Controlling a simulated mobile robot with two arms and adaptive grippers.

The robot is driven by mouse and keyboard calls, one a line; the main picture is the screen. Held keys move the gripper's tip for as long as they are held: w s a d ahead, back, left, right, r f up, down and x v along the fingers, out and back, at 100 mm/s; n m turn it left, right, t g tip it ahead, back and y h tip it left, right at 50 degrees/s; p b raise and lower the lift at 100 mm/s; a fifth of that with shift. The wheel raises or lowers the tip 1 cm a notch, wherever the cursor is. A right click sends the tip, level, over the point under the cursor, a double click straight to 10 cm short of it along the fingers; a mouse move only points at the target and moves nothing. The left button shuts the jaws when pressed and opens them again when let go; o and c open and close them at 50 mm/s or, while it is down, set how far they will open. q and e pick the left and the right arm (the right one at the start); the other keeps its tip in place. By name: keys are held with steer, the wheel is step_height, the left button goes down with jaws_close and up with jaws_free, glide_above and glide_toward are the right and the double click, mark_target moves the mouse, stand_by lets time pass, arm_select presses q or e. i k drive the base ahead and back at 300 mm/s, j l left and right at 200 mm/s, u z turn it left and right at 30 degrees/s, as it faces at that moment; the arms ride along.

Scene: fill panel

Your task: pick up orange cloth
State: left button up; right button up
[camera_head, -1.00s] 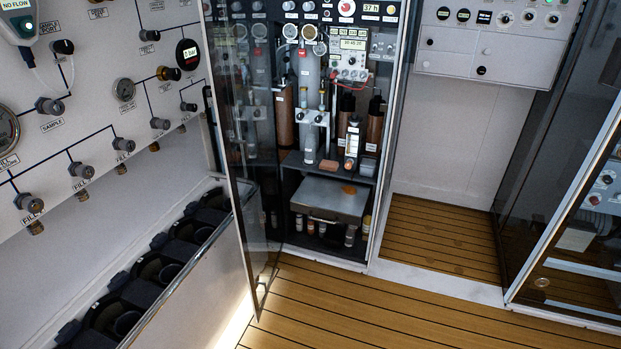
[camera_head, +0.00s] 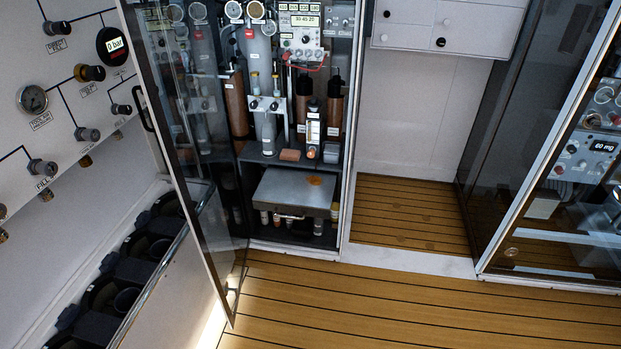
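A small flat orange patch (camera_head: 315,180), which looks like the orange cloth, lies on the right rear part of a grey metal box top (camera_head: 290,193). The box sits in the lower part of an open cabinet (camera_head: 345,200). A small orange-brown block (camera_head: 290,155) lies on the shelf just above, left of a small clear meter with a white label (camera_head: 313,130). Neither of my grippers is in view.
The cabinet's glass door (camera_head: 190,130) stands open on the left. Bottles (camera_head: 318,227) stand under the box. A railed trough with black holders (camera_head: 130,270) runs along the left wall. The wooden floor (camera_head: 400,310) in front is clear. Another glass-fronted cabinet (camera_head: 570,200) stands at right.

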mark_target(293, 155)
steer(key=i+u, duration=0.2)
steer(key=u, duration=0.2)
steer(key=i+l+u, duration=0.2)
steer(key=u, duration=0.2)
